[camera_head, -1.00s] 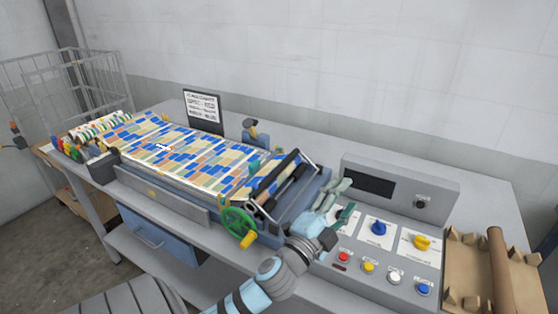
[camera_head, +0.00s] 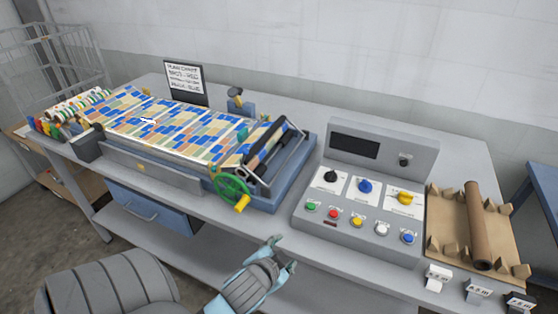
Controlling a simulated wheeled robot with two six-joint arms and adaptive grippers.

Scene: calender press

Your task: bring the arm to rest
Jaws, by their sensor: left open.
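My left gripper (camera_head: 281,254) is open and empty at the bottom middle of the head view. It is in front of the bench's front edge, below and apart from the control panel (camera_head: 310,220). The panel has a dark display (camera_head: 354,146), black, blue and yellow knobs, and a row of coloured buttons. The calender press (camera_head: 155,168) stands to the left with a green hand wheel (camera_head: 234,188) and a sheet of coloured patches (camera_head: 175,125) on its bed. My right gripper is not in view.
A brown tray with a roll (camera_head: 477,225) lies right of the panel, near small labelled blocks (camera_head: 438,277). A sign (camera_head: 184,80) stands behind the press. A blue drawer (camera_head: 150,208) hangs under the bench. A wire cage (camera_head: 45,60) stands at far left.

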